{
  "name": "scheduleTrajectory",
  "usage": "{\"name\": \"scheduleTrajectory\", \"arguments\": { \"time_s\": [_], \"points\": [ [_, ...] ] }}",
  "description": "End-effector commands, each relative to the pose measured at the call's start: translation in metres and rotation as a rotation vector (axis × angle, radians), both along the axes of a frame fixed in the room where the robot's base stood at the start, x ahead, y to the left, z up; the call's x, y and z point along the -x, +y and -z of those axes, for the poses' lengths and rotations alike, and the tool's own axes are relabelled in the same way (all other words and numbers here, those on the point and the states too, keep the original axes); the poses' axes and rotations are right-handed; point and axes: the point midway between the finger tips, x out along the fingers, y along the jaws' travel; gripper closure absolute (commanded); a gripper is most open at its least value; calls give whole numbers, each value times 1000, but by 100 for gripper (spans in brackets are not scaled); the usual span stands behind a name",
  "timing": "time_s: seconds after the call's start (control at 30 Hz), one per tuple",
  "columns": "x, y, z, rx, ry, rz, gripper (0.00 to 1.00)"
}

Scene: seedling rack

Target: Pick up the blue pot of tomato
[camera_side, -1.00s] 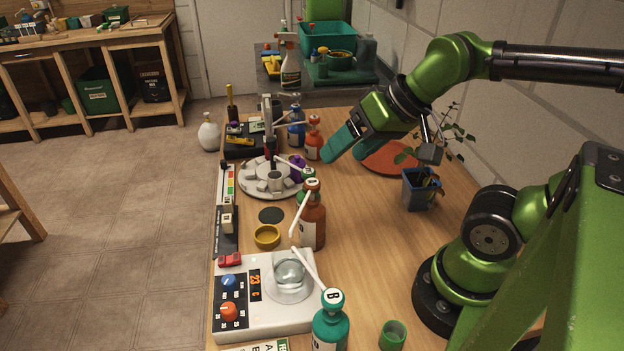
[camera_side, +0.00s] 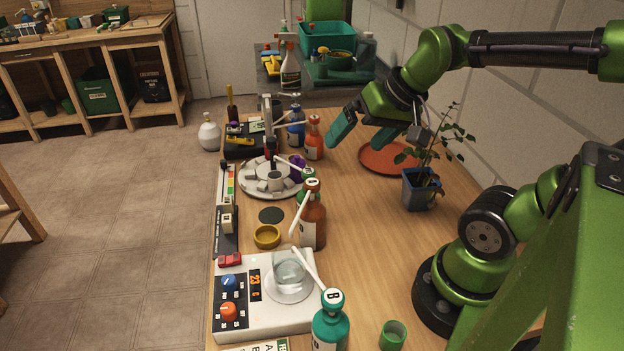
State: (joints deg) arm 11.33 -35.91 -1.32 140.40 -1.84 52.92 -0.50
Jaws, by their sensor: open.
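The blue pot (camera_side: 418,194) stands upright on the wooden table, right of the middle. A leafy tomato plant (camera_side: 430,150) rises out of it on a thin stem. My gripper (camera_side: 372,140) is open and empty, with teal fingertips spread apart. It hangs above the table, farther back and to the left of the pot, near the orange-red round saucer (camera_side: 378,160). It is apart from the pot. The plant's upper leaves show to the right of the gripper.
Bottles with white spouts, such as the brown one (camera_side: 314,226), line the table's middle. A white heater plate with a beaker (camera_side: 287,268) sits in front. A green cup (camera_side: 393,335) stands at the near edge. A wall runs along the right.

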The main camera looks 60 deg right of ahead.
Motion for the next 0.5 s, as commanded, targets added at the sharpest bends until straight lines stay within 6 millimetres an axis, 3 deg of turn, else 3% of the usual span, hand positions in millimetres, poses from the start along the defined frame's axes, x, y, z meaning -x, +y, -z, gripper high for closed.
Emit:
{"name": "scheduleTrajectory", "arguments": {
  "time_s": [0.03, 0.1, 0.2, 0.3, 0.4, 0.5],
  "points": [
    [-2, -33, 5, 3, 62, 90, 0],
    [3, -76, 10, 8, 154, 183, 0],
    [23, -133, 17, 5, 290, 282, 0],
    [49, -175, 21, -13, 414, 339, 0],
    [71, -201, 20, -27, 511, 347, 0],
    [77, -203, 14, -22, 551, 301, 0]
  ]
}}
